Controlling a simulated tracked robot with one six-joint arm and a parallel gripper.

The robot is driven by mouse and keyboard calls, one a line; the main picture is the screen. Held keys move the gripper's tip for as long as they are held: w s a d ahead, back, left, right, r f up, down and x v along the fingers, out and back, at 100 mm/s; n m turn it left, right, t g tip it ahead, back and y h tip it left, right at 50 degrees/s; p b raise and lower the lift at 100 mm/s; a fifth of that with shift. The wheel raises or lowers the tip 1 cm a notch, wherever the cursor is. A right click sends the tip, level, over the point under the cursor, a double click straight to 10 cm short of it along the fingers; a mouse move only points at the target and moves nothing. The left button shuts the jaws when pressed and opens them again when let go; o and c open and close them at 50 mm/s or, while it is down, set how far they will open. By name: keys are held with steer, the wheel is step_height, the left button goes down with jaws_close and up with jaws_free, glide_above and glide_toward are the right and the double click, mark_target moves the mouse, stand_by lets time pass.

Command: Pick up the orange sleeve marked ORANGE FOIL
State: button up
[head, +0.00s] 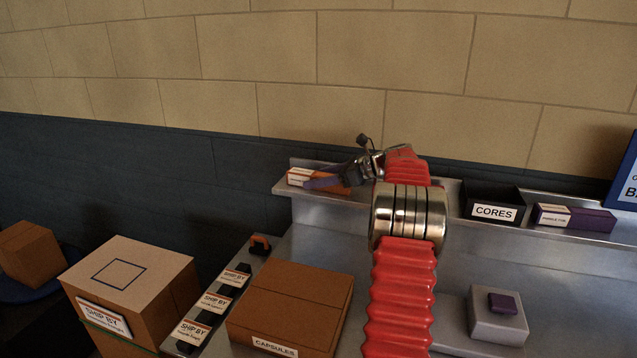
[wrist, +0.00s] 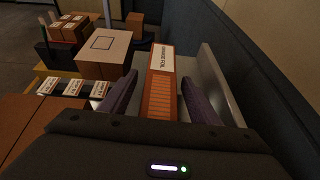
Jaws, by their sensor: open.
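The orange sleeve (head: 300,177) lies on the metal shelf at the left end in the head view, partly hidden behind my gripper (head: 320,184). In the wrist view the orange sleeve (wrist: 161,87) lies lengthwise, its white label reading ORANGE FOIL at the far end. My gripper (wrist: 155,100) is open, with one purple-grey finger on each side of the sleeve.
The shelf (head: 450,222) also holds a black CORES bin (head: 493,208) and a purple sleeve (head: 575,217) to the right. The wall rises behind it. Below are a CAPSULES carton (head: 290,300), a grey block (head: 497,322) and a SHIP BY box (head: 130,290) at the left.

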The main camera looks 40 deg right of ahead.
mark_target(319, 174)
steer(key=c, duration=1.2)
steer(key=shift+o, duration=0.2)
steer(key=shift+r, duration=0.1)
step_height(319, 174, up, 10)
steer(key=shift+f, duration=0.1)
stand_by(0.4)
